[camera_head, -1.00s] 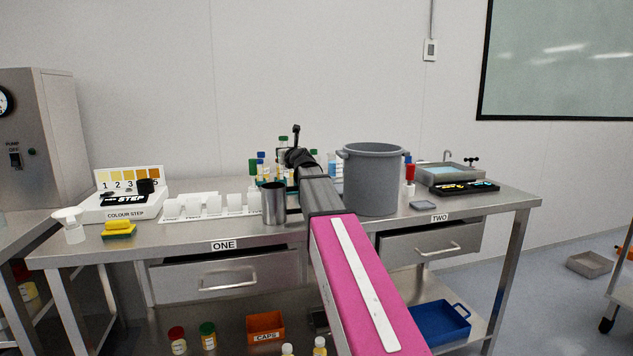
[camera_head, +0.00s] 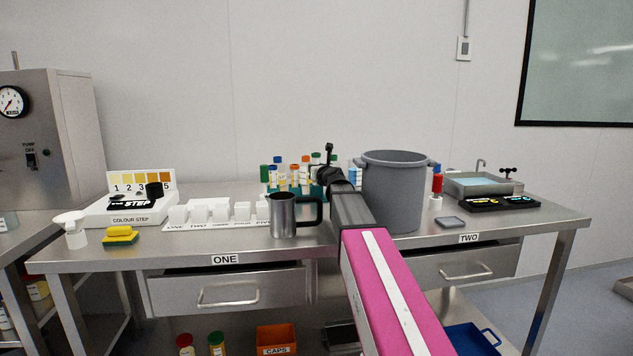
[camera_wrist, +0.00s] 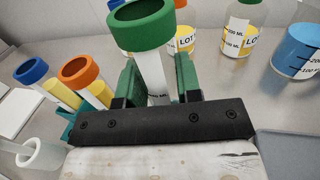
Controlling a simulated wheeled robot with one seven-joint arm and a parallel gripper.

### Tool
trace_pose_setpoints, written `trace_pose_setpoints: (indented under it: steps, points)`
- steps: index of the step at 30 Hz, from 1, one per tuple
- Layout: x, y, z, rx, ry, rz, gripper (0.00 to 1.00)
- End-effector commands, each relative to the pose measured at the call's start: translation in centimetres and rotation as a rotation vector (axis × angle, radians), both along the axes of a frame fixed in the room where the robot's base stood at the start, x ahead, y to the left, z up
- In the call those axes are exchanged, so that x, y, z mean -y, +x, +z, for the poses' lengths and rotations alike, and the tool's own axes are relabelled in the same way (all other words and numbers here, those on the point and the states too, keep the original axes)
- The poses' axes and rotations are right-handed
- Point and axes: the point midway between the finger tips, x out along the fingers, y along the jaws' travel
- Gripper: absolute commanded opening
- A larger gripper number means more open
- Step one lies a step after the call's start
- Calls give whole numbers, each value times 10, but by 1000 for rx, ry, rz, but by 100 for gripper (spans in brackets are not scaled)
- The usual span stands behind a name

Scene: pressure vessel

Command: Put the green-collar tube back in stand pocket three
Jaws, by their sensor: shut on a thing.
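In the wrist view, my gripper (camera_wrist: 158,88) is shut on the green-collar tube (camera_wrist: 143,28), a clear tube with a wide green ring at its open top. The tube stands between the two green finger pads; its lower end is hidden behind the dark gripper bar. In the head view, my gripper is mostly hidden behind my own arm, beyond the metal mug. The white stand (camera_head: 190,227) lies on the table at left of centre, with a row of white pockets labelled along the front. The pockets look empty from here; their insides are not clear.
A metal mug (camera_head: 283,215) stands just right of the stand, close to my arm. A big grey pot (camera_head: 393,190) is right of my arm. A teal rack (camera_wrist: 66,132) holds orange-collar and blue-collar tubes beside my gripper. Several capped bottles stand behind.

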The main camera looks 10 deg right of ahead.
Motion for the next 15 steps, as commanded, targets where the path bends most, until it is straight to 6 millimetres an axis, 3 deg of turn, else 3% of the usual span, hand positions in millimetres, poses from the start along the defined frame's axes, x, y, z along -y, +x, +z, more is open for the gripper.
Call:
trace_pose_setpoints:
  steps: [9, 15]
  points:
    - [0, 0, -37, -2, 2, 0, 9]
    - [0, 0, -42, -1, 1, -1, 9]
